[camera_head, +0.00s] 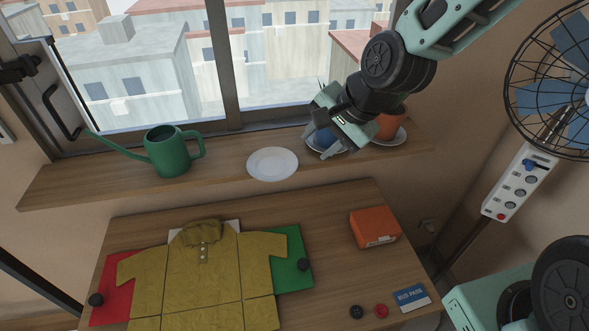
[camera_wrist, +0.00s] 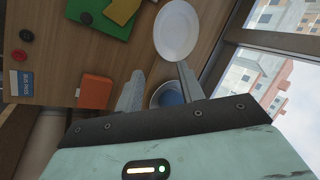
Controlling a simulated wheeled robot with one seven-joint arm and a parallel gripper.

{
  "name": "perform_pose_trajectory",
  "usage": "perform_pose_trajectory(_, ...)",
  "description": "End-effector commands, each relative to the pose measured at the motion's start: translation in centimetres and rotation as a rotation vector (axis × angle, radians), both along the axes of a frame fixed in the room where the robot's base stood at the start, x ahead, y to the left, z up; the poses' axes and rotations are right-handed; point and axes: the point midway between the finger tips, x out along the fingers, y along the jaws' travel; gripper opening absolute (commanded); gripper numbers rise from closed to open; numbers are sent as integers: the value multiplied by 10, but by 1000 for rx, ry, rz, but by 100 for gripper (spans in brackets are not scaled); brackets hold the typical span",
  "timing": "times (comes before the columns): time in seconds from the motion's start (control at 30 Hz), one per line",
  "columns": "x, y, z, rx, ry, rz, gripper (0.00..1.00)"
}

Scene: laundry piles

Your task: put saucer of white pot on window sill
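A white saucer (camera_head: 272,163) lies flat and empty on the wooden window sill (camera_head: 225,168), left of my gripper. It also shows at the top of the wrist view (camera_wrist: 177,30). My gripper (camera_head: 320,145) points down over the sill, just right of this saucer. In the wrist view my gripper (camera_wrist: 160,68) has its two fingers spread apart. A blue round thing (camera_wrist: 172,96) with a pale rim lies beyond and between the fingers; contact cannot be told. In the head view it is partly hidden by my gripper. I see no white pot.
A green watering can (camera_head: 168,152) stands on the sill at left. A terracotta pot (camera_head: 391,125) on a saucer stands right, partly behind my arm. The table below holds a yellow shirt (camera_head: 205,265), an orange box (camera_head: 374,227) and a bus pass (camera_head: 411,298). A fan stands right.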

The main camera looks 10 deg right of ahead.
Motion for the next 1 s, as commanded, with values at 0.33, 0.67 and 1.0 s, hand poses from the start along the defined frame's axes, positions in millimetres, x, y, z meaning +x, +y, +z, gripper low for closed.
perform_pose_trajectory(0.33,19,20,-45,0,6,5,39)
perform_pose_trajectory(0.67,40,37,-90,-2,4,2,39)
perform_pose_trajectory(1.0,47,43,-106,-2,1,1,39)
